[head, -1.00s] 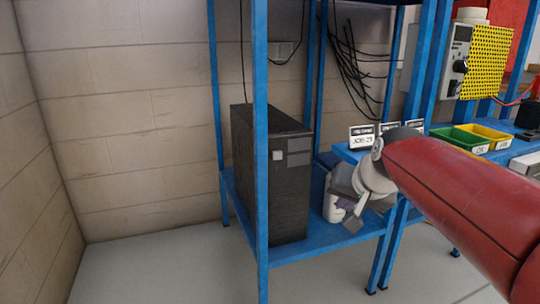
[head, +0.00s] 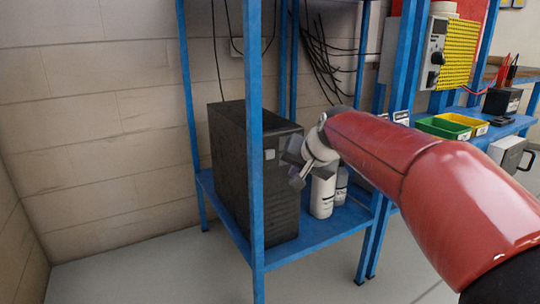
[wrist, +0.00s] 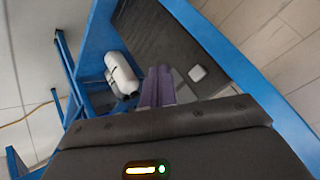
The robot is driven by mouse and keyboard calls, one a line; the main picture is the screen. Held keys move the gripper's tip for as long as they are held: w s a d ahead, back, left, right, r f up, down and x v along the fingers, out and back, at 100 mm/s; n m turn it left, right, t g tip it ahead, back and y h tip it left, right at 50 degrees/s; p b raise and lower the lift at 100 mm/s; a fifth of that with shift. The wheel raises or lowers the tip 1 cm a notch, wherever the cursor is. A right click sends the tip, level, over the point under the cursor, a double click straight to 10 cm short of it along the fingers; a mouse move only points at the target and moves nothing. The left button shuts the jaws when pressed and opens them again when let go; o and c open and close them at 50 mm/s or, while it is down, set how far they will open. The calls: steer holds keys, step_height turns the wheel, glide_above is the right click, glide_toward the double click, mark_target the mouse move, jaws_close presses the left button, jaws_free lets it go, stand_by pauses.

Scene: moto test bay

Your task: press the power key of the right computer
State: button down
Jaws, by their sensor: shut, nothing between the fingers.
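A black computer tower (head: 228,180) stands on the low blue shelf in the head view, its front face partly behind a blue post. It is the only computer I see. Its light square power key (head: 269,154) is near the top of the front. In the wrist view the dark computer front (wrist: 160,35) lies ahead, with the white power key (wrist: 197,73) right of my fingertips. My gripper (head: 293,174) is shut and empty, just right of the computer's front in the head view. Its purple fingers (wrist: 158,84) are together and appear apart from the key.
A blue post (head: 254,140) stands in front of the computer. Green and yellow bins (head: 443,127) sit on the bench at right. Floor at left is clear.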

mark_target(269, 154)
steer(key=w+a+p, duration=0.4)
steer(key=w, duration=0.3)
steer(key=shift+a+p, duration=0.35)
steer(key=shift+p, duration=0.05)
stand_by(1.7)
steer(key=shift+w+a+p, duration=0.2)
steer(key=shift+w+p, duration=0.05)
steer(key=shift+p, duration=0.1)
steer(key=shift+w+a, duration=0.1)
steer(key=shift+w, duration=0.05)
stand_by(0.5)
